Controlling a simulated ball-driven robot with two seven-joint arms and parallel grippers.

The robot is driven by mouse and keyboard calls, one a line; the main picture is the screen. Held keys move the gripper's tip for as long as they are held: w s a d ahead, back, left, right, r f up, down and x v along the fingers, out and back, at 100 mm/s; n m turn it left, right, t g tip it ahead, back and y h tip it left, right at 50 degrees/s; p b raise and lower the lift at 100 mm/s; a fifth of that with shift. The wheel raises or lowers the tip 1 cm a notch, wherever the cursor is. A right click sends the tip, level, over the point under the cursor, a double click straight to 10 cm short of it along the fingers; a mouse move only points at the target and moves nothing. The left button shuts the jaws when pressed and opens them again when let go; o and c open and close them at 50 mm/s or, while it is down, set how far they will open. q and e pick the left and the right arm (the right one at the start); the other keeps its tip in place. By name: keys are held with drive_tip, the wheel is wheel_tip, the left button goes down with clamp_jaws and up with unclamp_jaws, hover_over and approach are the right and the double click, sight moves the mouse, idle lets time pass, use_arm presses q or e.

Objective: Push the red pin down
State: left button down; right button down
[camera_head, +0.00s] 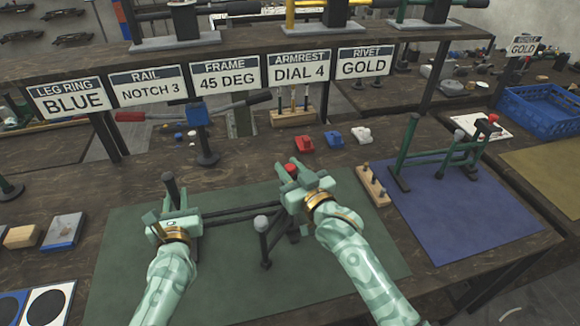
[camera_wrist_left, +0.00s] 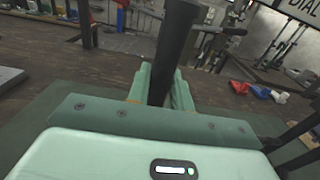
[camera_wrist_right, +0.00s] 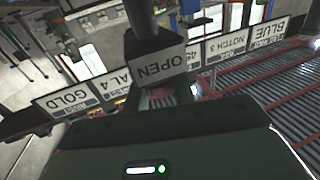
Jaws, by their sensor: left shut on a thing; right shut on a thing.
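The red pin (camera_head: 290,167) shows between the fingers of my right gripper (camera_head: 290,172). In the right wrist view it shows as a small red part (camera_wrist_right: 159,97) between the fingers, close to a dark block (camera_wrist_right: 155,66) marked OPEN. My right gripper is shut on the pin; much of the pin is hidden. The frame stands on the green mat (camera_head: 355,258).
A blue mat (camera_head: 470,220) at right holds another green frame (camera_head: 430,158) with a red knob (camera_head: 492,118). A wooden peg block (camera_head: 373,186) stands between the mats. Red (camera_head: 304,144), blue (camera_head: 334,139) and white (camera_head: 361,134) parts lie behind. Label signs (camera_head: 224,78) line the shelf.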

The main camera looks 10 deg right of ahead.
use_arm(q)
drive_tip(key=shift+r, duration=0.1)
use_arm(e)
drive_tip(key=c, duration=1.2)
unclamp_jaws()
drive_tip(key=shift+f, duration=0.25)
drive_tip(key=v, duration=1.2)
